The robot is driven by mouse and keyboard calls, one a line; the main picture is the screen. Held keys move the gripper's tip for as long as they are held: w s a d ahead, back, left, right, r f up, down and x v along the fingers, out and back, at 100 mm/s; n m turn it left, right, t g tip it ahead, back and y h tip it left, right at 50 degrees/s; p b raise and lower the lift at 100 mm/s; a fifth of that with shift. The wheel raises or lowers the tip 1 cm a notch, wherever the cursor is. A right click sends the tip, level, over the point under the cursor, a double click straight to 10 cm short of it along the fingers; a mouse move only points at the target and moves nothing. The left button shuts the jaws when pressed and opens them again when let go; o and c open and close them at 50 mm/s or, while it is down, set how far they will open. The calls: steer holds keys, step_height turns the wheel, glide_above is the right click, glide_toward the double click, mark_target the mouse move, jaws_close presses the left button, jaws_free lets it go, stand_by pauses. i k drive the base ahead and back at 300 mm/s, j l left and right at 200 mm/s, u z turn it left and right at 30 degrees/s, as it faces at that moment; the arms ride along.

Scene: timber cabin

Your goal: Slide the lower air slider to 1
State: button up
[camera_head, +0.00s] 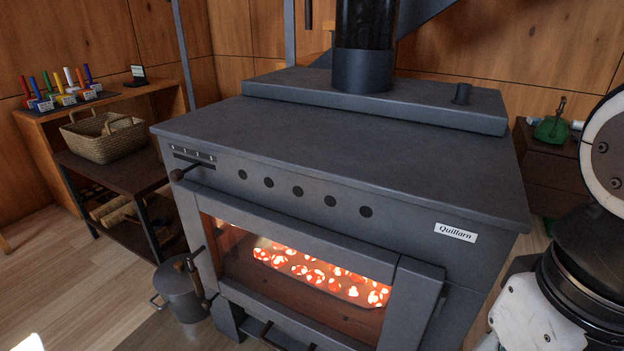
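A dark grey wood stove (330,160) stands in the middle, with glowing embers behind its door glass. At its upper left front is a slotted scale plate (193,153); its marks are too small to read. A small dark knob (177,174) sticks out just below the plate. Below the door, at the bottom edge of the view, a thin dark rod (266,329) shows; I cannot tell whether it is the lower air slider, and no scale beside it is readable. My gripper is out of view; only parts of my own arm show at the right.
The door handle (197,278) sticks out at the stove's left front. A metal bucket (180,292) stands on the floor beside it. A bench with a wicker basket (103,139) is at the left. Several round vent holes line the upper front.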

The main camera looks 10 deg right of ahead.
mark_target(207, 304)
steer(key=u, duration=0.85)
steer(key=i+j, duration=0.25)
steer(key=i+l+z, duration=0.15)
steer(key=i+l, duration=0.15)
steer(key=i, duration=0.15)
steer(key=k+j+z, duration=0.1)
steer(key=z, duration=0.35)
steer(key=k+z, duration=0.4)
steer(key=k+u, duration=0.25)
steer(key=i+j, duration=0.2)
steer(key=i, duration=0.15)
